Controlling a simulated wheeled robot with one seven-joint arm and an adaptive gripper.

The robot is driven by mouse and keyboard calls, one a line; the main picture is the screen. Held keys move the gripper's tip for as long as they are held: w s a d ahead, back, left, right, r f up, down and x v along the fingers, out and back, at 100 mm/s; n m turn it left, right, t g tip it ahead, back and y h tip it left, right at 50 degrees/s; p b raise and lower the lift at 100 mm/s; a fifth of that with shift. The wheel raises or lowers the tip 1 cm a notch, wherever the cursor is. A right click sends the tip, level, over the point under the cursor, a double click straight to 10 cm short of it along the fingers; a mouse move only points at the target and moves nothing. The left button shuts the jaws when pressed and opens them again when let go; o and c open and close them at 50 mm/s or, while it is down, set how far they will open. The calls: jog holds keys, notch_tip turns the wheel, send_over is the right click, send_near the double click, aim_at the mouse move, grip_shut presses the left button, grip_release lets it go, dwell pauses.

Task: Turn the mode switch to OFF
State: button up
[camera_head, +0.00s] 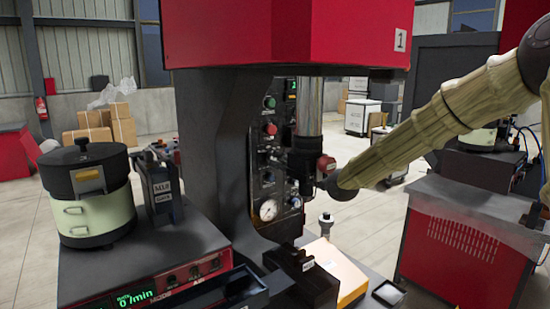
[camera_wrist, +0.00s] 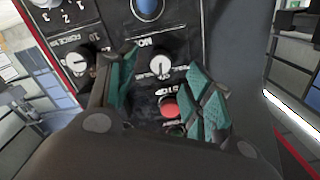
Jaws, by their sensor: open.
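In the wrist view a pale rotary knob (camera_wrist: 160,66) sits on a black panel (camera_wrist: 112,10), beside small white lettering that looks inverted. I cannot read enough to confirm it is the mode switch. My gripper (camera_wrist: 162,58) is open, its teal fingers on either side of the knob, with no clear contact visible. In the head view my arm reaches from the right to the press; the gripper itself is mostly hidden there. The word MODE also shows on the feeder's control box (camera_head: 190,285) at lower left, beside small knobs.
In the wrist view a red button (camera_wrist: 170,107) lies below the knob, a second knob (camera_wrist: 77,62) to its left and a blue button (camera_wrist: 147,8) above. In the head view the press column has a gauge (camera_head: 268,210); a lidded bowl (camera_head: 95,205) stands left.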

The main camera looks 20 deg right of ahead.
aim_at(274, 159)
jog(key=x, duration=0.2)
jog(key=shift+w+d+f, duration=0.1)
jog(key=shift+w, duration=0.35)
jog(key=p+x, duration=0.1)
jog(key=x, duration=0.1)
jog(key=shift+w+a, duration=0.2)
jog(key=shift+a, duration=0.1)
jog(key=shift+s+r, duration=0.35)
jog(key=shift+w+f, duration=0.2)
jog(key=c, duration=1)
